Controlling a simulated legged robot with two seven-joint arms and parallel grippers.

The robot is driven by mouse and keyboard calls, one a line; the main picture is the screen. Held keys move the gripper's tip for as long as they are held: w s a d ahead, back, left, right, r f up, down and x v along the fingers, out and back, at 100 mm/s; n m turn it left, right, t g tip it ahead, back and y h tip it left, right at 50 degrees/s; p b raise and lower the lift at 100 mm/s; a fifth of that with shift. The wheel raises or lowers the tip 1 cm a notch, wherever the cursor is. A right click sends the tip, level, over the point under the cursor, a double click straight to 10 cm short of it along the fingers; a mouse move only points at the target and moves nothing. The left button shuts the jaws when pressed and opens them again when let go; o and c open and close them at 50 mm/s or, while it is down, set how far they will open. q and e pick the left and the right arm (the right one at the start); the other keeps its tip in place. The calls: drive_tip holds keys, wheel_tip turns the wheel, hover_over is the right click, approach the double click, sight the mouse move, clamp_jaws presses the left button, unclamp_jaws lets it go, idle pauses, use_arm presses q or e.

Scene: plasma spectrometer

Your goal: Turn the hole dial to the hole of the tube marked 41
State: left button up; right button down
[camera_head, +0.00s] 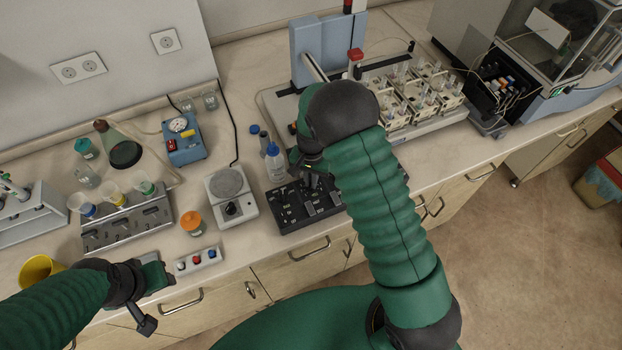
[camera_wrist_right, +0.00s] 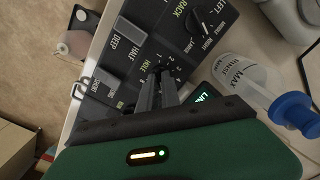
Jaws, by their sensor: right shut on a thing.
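The black control panel (camera_head: 290,212) lies on the bench under my right gripper (camera_head: 312,180). In the right wrist view the panel shows a rack dial (camera_wrist_right: 205,20) marked left, middle and right, and the word HOLE (camera_wrist_right: 145,66) beside small numbers. My right gripper (camera_wrist_right: 158,80) is shut on the hole dial there, and its fingers hide most of the knob, so its setting cannot be read. The tube racks (camera_head: 425,95) stand at the back right; no tube mark is legible. My left gripper (camera_head: 148,290) is at the lower left, away from the panel; its jaws are unclear.
A wash bottle (camera_head: 274,163) with a blue cap stands just behind the panel, close to my right gripper. A hotplate (camera_head: 231,185) is left of it. An orange-capped jar (camera_head: 193,222) and a button box (camera_head: 198,260) sit further left.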

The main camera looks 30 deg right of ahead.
drive_tip(key=m, duration=0.3)
drive_tip(key=m+p, duration=0.1)
drive_tip(key=shift+w+r+m, duration=0.25)
drive_tip(key=shift+m, duration=0.05)
drive_tip(key=shift+d+m+p, duration=0.1)
drive_tip(key=shift+m+p, duration=0.35)
drive_tip(key=shift+m, duration=1.85)
drive_tip(key=c, duration=1.7)
unclamp_jaws()
drive_tip(key=shift+f, duration=0.1)
drive_tip(key=shift+o, duration=0.7)
drive_tip(key=shift+s+f, duration=0.1)
wheel_tip(320, 180, up, 17)
drive_tip(key=b, duration=0.2)
